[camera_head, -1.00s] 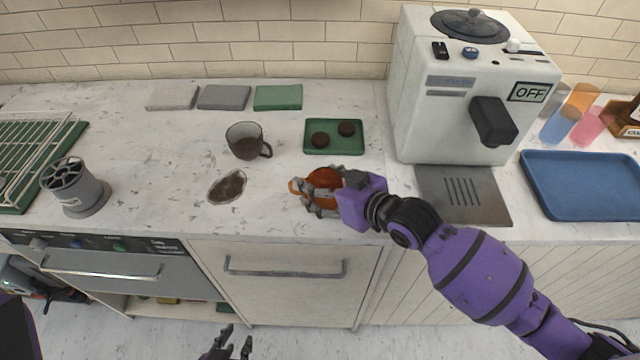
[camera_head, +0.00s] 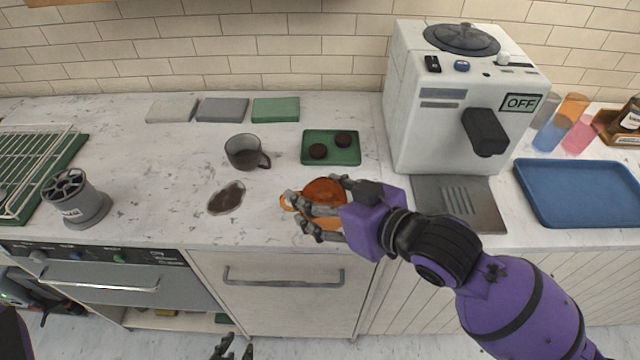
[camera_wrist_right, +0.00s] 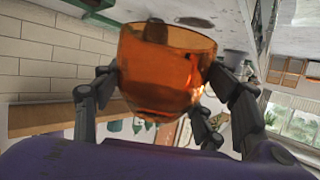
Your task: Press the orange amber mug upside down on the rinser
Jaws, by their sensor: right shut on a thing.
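The orange amber mug (camera_head: 325,191) is in my right gripper (camera_head: 322,208) above the front middle of the counter. The gripper's fingers are shut around its sides, and its handle points left. In the right wrist view the translucent mug (camera_wrist_right: 165,70) sits between the fingers (camera_wrist_right: 165,92), its wide rim away from the palm. Its exact tilt is hard to tell. The grey rinser (camera_head: 82,207), with a spoked round top, stands far left on the counter, well apart from the mug. My left gripper (camera_head: 232,350) is partly visible at the bottom edge, empty, its fingers apart.
A dark mug (camera_head: 243,152) and a brown spill (camera_head: 226,198) lie between the rinser and the held mug. A green tray (camera_head: 331,158) with two dark pucks is behind. The coffee machine (camera_head: 430,120) and blue tray (camera_head: 580,190) are right; a rack (camera_head: 40,165) is far left.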

